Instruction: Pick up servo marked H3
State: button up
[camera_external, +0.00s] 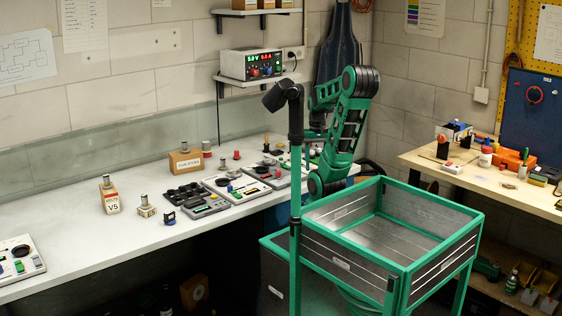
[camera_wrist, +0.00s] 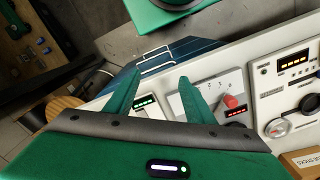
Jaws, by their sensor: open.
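No marking H3 is readable in either view, so I cannot tell which object is that servo. A small blue-and-black part (camera_external: 169,217) and a beige block with a grey cylinder on top (camera_external: 147,208) stand near the bench's front edge, left of the device panels. My gripper (camera_wrist: 158,82) shows in the wrist view with its two green fingers apart and nothing visible between them. It is above the panel end of the bench, by a light panel with a red knob (camera_wrist: 230,101). In the external view my arm hides the gripper.
Several device panels (camera_external: 240,188) lie on the white bench (camera_external: 60,228). A cardboard box (camera_external: 186,162) and a box marked V5 (camera_external: 109,195) stand there. My green-framed basket is beside the bench. A wooden table (camera_external: 440,176) is at right. The bench's left-middle is clear.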

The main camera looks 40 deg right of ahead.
jog(key=shift+c, duration=1.4)
